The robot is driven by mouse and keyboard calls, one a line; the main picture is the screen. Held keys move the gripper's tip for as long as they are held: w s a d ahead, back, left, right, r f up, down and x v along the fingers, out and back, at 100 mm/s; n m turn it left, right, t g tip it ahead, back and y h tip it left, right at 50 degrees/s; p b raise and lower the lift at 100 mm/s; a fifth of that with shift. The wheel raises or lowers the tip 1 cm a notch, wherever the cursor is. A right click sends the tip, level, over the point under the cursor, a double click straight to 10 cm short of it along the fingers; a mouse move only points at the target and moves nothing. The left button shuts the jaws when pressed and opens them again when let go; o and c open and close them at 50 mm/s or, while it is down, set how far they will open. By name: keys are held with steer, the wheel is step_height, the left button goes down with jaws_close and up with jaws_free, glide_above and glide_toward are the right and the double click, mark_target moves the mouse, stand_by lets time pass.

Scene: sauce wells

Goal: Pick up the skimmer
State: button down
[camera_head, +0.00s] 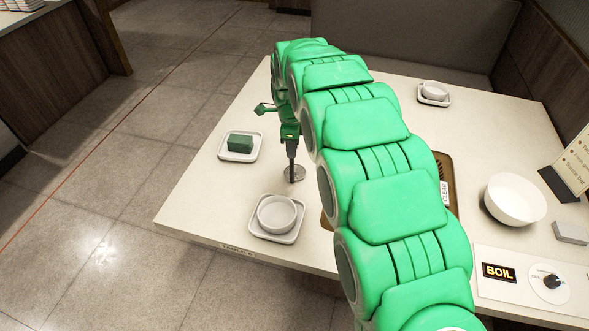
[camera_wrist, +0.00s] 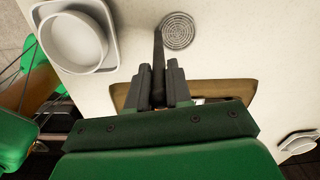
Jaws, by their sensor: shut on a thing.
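The skimmer has a round perforated metal disc (camera_head: 294,174) and a dark thin handle. In the head view it hangs below my gripper (camera_head: 290,132), disc at the bottom. In the wrist view the disc (camera_wrist: 177,31) shows at the top, and the handle runs down between the jaws. My gripper (camera_wrist: 160,85) is shut on the handle. The disc is at or just above the tabletop; I cannot tell if it touches.
On the table (camera_head: 195,200), a green block (camera_head: 240,144) sits on a white tray left of the skimmer. A bowl (camera_head: 277,214) on a tray stands in front. A brown-rimmed opening (camera_head: 447,180) is partly behind my arm. A white bowl (camera_head: 515,200) and BOIL panel (camera_head: 520,285) are right.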

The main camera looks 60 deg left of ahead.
steer(key=shift+d+r, duration=0.1)
steer(key=shift+r, duration=1.6)
steer(key=s+d+r, duration=0.4)
steer(key=d+r, duration=0.5)
steer(key=d, duration=0.4)
steer(key=shift+s+r, duration=0.3)
steer(key=shift+s, duration=0.1)
